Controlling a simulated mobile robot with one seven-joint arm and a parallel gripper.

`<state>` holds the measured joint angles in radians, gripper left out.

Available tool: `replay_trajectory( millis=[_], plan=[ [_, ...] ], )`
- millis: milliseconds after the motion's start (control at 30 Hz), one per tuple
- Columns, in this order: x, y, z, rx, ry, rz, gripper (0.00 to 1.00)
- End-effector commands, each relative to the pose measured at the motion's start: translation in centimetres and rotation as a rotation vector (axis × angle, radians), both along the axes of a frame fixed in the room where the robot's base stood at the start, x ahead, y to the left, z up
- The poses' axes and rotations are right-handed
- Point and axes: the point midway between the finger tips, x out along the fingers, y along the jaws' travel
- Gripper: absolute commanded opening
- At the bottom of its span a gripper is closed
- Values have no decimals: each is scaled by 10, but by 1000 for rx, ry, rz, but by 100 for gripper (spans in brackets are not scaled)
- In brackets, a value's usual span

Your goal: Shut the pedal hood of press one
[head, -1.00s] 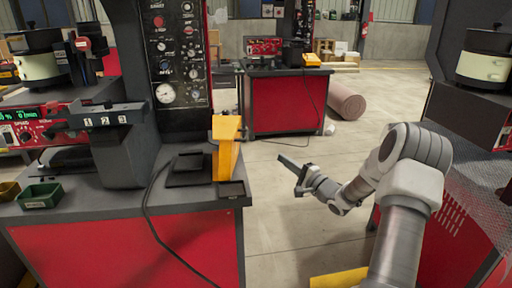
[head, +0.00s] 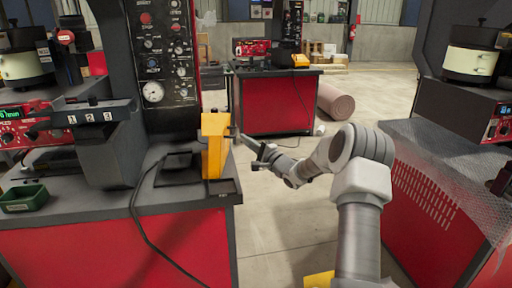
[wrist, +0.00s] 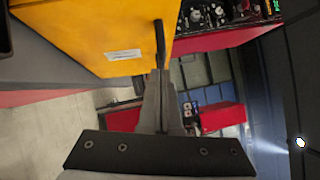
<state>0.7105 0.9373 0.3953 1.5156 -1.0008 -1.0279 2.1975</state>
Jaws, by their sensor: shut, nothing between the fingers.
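The yellow pedal hood (head: 214,150) stands upright at the right end of the press bench, beside a flat black pedal base (head: 172,172). It also fills the upper left of the wrist view (wrist: 95,30), with a pale label on its face and a dark bar at its right edge. My gripper (head: 243,138) is shut and empty, with its tips at the right side of the hood. In the wrist view the fingertips (wrist: 160,75) lie close to the dark bar; I cannot tell whether they touch it.
A black cable (head: 140,210) runs over the bench's front edge. The press column with its gauge panel (head: 165,60) rises behind the hood. A green bin (head: 24,197) is at the left. Another red bench (head: 275,103) stands farther back. Clear floor lies right of the press bench.

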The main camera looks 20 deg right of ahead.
Motion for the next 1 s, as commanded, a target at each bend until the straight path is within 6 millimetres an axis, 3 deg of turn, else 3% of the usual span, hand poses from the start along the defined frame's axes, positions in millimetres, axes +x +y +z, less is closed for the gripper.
replay_trajectory(
  millis=[567,767,1000],
  plan=[
    [2,6,6,-16,2,0,0],
    [4,17,22,-86,17,2,0],
    [9,45,50,-266,52,4,0]
  ],
)
